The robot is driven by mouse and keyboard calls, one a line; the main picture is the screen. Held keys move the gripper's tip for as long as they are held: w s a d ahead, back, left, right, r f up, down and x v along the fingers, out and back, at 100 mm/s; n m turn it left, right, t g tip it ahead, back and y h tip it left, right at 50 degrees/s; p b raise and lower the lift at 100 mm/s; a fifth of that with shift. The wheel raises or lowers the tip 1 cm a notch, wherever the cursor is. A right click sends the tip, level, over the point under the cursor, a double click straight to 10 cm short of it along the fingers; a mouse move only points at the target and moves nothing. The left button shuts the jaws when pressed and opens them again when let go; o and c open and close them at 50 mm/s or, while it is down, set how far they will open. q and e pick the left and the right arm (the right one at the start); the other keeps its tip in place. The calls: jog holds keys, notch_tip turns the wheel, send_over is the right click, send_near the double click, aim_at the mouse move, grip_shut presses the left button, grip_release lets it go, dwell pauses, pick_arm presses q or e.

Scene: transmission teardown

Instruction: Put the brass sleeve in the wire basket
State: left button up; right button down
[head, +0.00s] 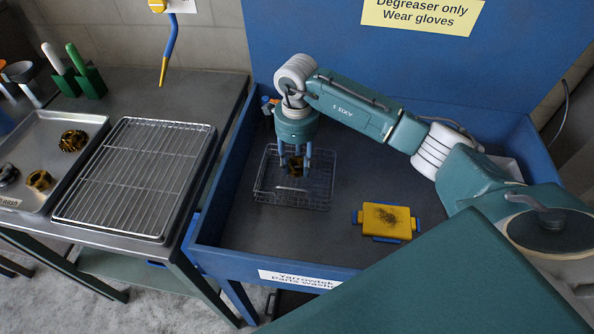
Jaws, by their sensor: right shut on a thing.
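My right gripper (295,158) points down over the wire basket (321,192) in the blue washer sink. Its fingers are shut on a small dark, brass-coloured part, which looks like the brass sleeve (296,170). The sleeve is within the basket's outline in the head view, partly hidden by the fingers. I cannot tell whether it touches the basket's floor. My left gripper is not in view.
A bench at left holds a wire rack (135,178) and a metal tray (48,124) with several greasy parts. Blue sink walls surround the basket.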

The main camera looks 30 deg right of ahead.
aim_at(297, 173)
notch_tip(297, 173, down, 4)
jog(key=shift+f+p, duration=0.1)
jog(key=shift+p, duration=0.2)
jog(key=shift+f, duration=0.15)
jog(key=c, duration=1.2)
grip_release()
jog(key=shift+o, duration=0.2)
